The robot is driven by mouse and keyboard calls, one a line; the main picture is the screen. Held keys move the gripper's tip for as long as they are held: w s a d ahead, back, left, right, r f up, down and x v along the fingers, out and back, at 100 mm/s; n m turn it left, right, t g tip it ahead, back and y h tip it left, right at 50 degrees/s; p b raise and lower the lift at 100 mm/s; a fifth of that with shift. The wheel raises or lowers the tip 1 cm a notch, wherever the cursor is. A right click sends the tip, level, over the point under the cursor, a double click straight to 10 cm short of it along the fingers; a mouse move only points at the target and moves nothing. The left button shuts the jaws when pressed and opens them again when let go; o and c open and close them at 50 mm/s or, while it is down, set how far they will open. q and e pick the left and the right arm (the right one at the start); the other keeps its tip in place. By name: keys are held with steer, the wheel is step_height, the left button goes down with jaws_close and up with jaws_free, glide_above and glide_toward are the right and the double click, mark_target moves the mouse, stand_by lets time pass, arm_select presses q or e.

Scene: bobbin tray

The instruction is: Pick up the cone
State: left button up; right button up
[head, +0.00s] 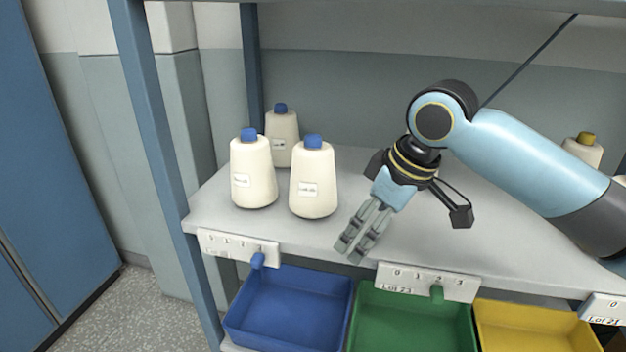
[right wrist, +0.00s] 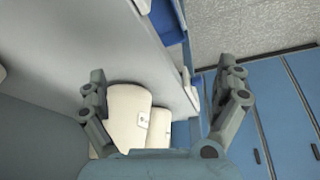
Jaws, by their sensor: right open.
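Three cream cones with blue tops stand upright together at the left end of the shelf: a front left cone (head: 253,175), a front right cone (head: 313,182) and a rear cone (head: 282,138). My right gripper (head: 352,246) is open and empty, to the right of the front right cone, over the shelf's front edge. In the right wrist view, its fingers (right wrist: 165,90) are spread wide. A cream cone (right wrist: 128,112) shows between them, with part of another cone (right wrist: 160,128) beside it. My left gripper is not in view.
The cones stand on a light grey shelf (head: 400,235) with blue posts. Below are a blue bin (head: 290,305), a green bin (head: 412,320) and a yellow bin (head: 535,330). A cone with a yellow top (head: 583,150) stands at the far right behind my arm.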

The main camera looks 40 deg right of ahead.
mark_target(316, 147)
steer(key=w+d+r, duration=0.6)
steer(key=r, duration=0.1)
steer(key=shift+t, duration=0.3)
steer(key=w, duration=0.2)
steer(key=w+a, duration=0.1)
steer(key=w, duration=0.1)
steer(key=w+a, duration=0.1)
steer(key=w, duration=0.2)
steer(key=shift+a+r+p, duration=0.1)
steer(key=shift+r+p, duration=0.05)
steer(key=shift+p, duration=0.2)
steer(key=shift+w+a, duration=0.1)
steer(key=shift+w, duration=0.4)
steer(key=shift+y, duration=0.3)
steer(key=w, duration=0.1)
steer(key=w+a, duration=0.1)
steer(key=w, duration=0.2)
steer(key=shift+a, duration=0.3)
steer(key=f, duration=0.2)
steer(key=p, duration=0.1)
steer(key=shift+w+f, duration=0.25)
steer(key=shift+f, duration=0.15)
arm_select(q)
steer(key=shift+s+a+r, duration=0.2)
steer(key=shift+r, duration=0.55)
arm_select(e)
steer(key=c, duration=1.7)
steer(key=shift+o, duration=0.2)
